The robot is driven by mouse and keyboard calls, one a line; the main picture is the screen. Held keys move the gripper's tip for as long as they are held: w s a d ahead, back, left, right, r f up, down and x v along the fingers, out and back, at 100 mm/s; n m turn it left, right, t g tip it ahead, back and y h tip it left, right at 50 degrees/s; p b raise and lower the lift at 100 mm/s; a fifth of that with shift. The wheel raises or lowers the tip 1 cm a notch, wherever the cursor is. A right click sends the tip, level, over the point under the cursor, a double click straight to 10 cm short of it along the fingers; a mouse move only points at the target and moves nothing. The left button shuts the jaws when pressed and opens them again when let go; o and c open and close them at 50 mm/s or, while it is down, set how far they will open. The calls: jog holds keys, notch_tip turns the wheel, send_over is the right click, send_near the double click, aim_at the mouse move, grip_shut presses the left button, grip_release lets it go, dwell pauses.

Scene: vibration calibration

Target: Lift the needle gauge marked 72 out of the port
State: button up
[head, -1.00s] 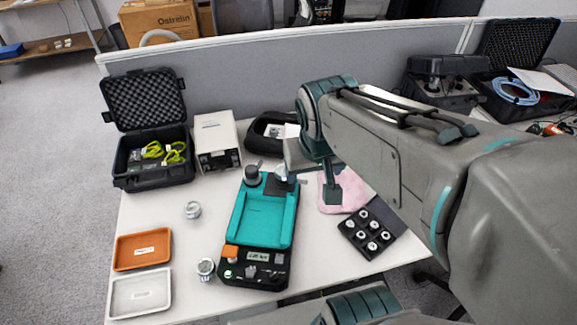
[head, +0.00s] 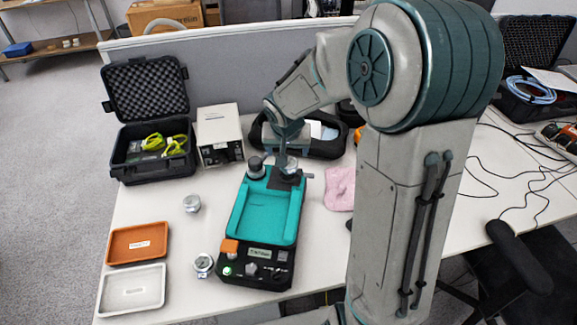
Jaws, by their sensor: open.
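The teal and black calibrator (head: 262,222) stands on the table in the head view. A dark round knob (head: 256,168) stands at its back left. My gripper (head: 287,172) is at the back right of the calibrator, over the place where a small silver gauge showed earlier. My gripper is open. It hides most of that spot, so I cannot tell whether its fingers are around the gauge or above it. Two loose silver gauges, one (head: 192,203) further back and one (head: 203,264) nearer, stand left of the calibrator. I cannot read the mark 72 on any gauge.
An orange tray (head: 112,245) and a white tray (head: 108,295) lie at the table's left. An open black case (head: 122,140) and a pale box instrument (head: 203,130) stand behind. A pink cloth (head: 333,196) lies right of the calibrator. My arm hides the table's right part.

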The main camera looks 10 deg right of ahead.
aim_at(289, 162)
jog(key=x, duration=0.9)
jog(key=shift+w+d+f, duration=0.15)
jog(key=shift+w+f, duration=0.05)
jog(key=shift+f, duration=0.1)
jog(key=c, duration=1.2)
jog(key=shift+r, duration=0.15)
jog(key=shift+r, duration=0.65)
notch_tip(289, 162, up, 3)
jog(key=shift+d+r, duration=0.1)
jog(key=shift+r, duration=0.05)
jog(key=shift+s+d+r+p, duration=0.85)
jog(key=shift+s+d+r, duration=0.05)
jog(key=shift+d+r, duration=0.8)
jog(key=shift+s+d+r+p, duration=0.85)
jog(key=shift+d+r+p, duration=0.05)
jog(key=shift+d+r, duration=0.8)
jog(key=shift+s+d+r+p, duration=0.85)
jog(key=shift+s+d+r, duration=0.05)
jog(key=shift+d+r, duration=0.85)
